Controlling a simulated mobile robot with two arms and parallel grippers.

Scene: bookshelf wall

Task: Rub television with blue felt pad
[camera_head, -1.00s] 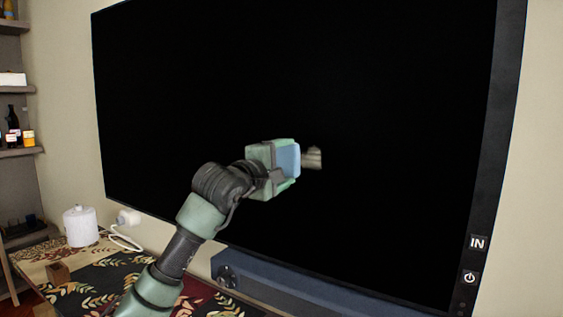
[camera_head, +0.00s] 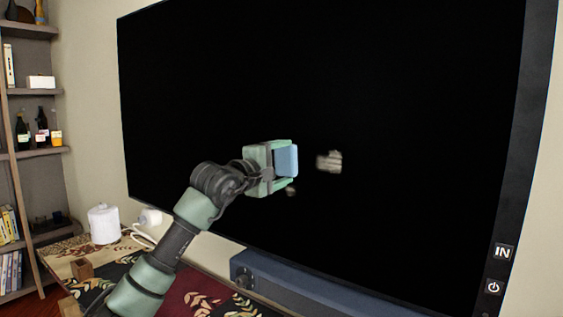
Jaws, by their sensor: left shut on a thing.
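The television (camera_head: 420,110) is a large black screen on the wall, filling the middle and right of the view. My left gripper (camera_head: 284,166) is in front of its left-middle part and is shut on the blue felt pad (camera_head: 287,160). The pad's blue face is turned to the screen; I cannot tell whether it touches. A pale greyish smudge (camera_head: 329,161) shows on the screen just right of the pad, and a smaller pale spot (camera_head: 291,190) shows just below the gripper. My right gripper is not in view.
A dark blue soundbar (camera_head: 290,284) stands below the screen on a cabinet with a leaf-patterned top (camera_head: 210,296). A white lidded jar (camera_head: 103,223) and a small wooden block (camera_head: 82,268) are at the left. A shelf with bottles and books (camera_head: 28,155) stands at far left.

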